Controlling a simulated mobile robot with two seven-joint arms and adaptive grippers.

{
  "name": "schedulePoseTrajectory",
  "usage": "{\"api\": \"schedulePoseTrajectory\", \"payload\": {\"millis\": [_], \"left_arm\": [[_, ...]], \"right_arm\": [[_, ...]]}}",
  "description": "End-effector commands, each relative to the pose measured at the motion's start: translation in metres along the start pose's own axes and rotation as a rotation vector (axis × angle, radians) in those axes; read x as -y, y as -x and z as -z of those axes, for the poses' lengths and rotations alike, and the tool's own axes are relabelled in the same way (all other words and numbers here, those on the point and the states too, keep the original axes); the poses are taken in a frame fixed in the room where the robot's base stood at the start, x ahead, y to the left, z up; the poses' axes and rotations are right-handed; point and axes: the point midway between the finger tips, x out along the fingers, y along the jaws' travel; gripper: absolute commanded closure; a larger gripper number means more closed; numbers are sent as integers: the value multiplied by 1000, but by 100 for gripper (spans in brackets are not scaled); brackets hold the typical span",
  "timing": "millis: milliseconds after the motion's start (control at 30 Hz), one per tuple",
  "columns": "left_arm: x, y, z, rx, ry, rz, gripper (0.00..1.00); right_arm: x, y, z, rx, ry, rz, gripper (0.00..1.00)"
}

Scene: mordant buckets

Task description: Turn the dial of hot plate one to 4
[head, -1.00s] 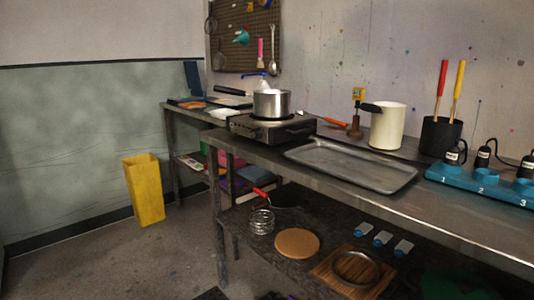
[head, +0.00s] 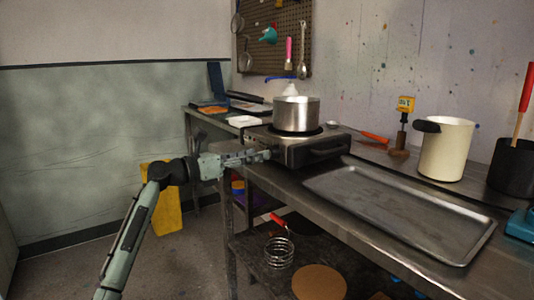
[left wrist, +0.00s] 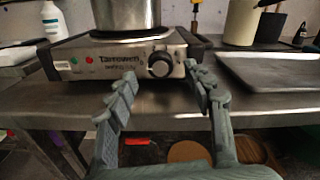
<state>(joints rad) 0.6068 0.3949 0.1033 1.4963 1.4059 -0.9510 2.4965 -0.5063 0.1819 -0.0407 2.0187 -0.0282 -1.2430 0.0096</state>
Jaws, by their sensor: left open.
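The hot plate (head: 300,148) stands on the metal bench with a steel pot (head: 296,113) on top. In the left wrist view the hot plate's front (left wrist: 100,62) faces me, with a red and a green light at its left. Its round black dial (left wrist: 160,64) is at the right of that front; its setting is too small to read. My left gripper (head: 268,154) is at the hot plate's front in the head view. In the left wrist view my left gripper (left wrist: 160,92) is open and empty, its fingers either side of and below the dial, with no contact visible. My right gripper is out of view.
A metal tray (head: 400,212) lies right of the hot plate. Behind it stand a cream pot (head: 446,150) and a black container (head: 512,168). A red-handled tool (head: 375,137) lies behind the hot plate. The lower shelf holds a whisk (head: 279,252) and a round board (head: 319,283).

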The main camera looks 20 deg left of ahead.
Motion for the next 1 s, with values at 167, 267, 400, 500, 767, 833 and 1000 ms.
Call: {"api": "schedulePoseTrajectory", "payload": {"millis": [167, 267, 400, 500, 767, 833, 1000], "left_arm": [[0, -27, 0, 0, -1, 0, 48], [0, -36, 0, -1, -2, 0, 48], [0, -40, 1, -3, -2, 0, 48], [0, -41, 1, -3, -3, -1, 48], [0, -40, 1, -3, -3, 0, 68], [0, -40, 1, -3, -3, 0, 77], [0, -40, 1, -2, -3, -1, 98]], "right_arm": [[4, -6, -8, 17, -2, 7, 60], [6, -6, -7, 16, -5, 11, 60], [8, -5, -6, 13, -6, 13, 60], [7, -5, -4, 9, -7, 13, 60], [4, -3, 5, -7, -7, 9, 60], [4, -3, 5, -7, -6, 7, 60], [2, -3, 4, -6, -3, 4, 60]]}}
